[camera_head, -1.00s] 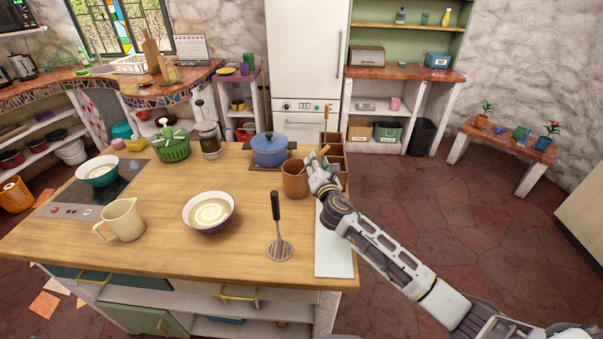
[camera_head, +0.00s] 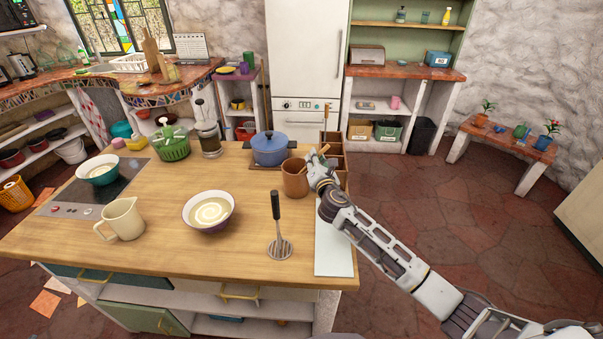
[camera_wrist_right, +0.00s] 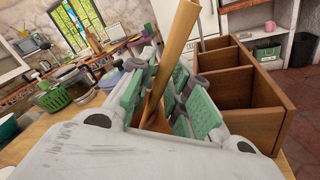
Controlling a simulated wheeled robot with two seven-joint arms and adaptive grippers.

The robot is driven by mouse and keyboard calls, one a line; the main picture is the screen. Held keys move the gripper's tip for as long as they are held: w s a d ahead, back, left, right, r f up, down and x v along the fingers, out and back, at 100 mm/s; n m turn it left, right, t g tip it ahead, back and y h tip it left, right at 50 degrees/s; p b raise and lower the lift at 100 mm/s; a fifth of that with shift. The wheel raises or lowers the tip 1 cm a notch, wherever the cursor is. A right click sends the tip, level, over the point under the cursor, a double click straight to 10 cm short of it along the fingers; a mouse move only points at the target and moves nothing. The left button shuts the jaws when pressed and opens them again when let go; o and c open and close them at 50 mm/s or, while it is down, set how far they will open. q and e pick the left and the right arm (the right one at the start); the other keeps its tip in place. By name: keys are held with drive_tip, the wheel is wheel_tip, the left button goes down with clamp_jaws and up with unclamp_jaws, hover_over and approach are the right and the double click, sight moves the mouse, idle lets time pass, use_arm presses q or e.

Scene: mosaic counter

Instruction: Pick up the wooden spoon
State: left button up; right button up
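The wooden spoon's handle (camera_wrist_right: 180,45) rises at a tilt between the fingers of my right gripper (camera_wrist_right: 163,90) in the right wrist view. The green-padded fingers are close in on both sides of the handle and look shut on it. In the head view, my right gripper (camera_head: 318,168) is at the rim of a brown crock (camera_head: 294,180), and a short length of the spoon handle (camera_head: 323,150) shows above it. The spoon's lower end is hidden. My left gripper is not in view.
A wooden divided box (camera_wrist_right: 235,85) stands close to the right of the gripper. A blue pot (camera_head: 270,150) is behind the crock.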

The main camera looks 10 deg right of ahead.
clamp_jaws()
drive_tip(key=shift+r, duration=0.15)
wheel_tip(320, 180, up, 18)
drive_tip(key=p, duration=0.1)
idle(0.6)
idle(0.4)
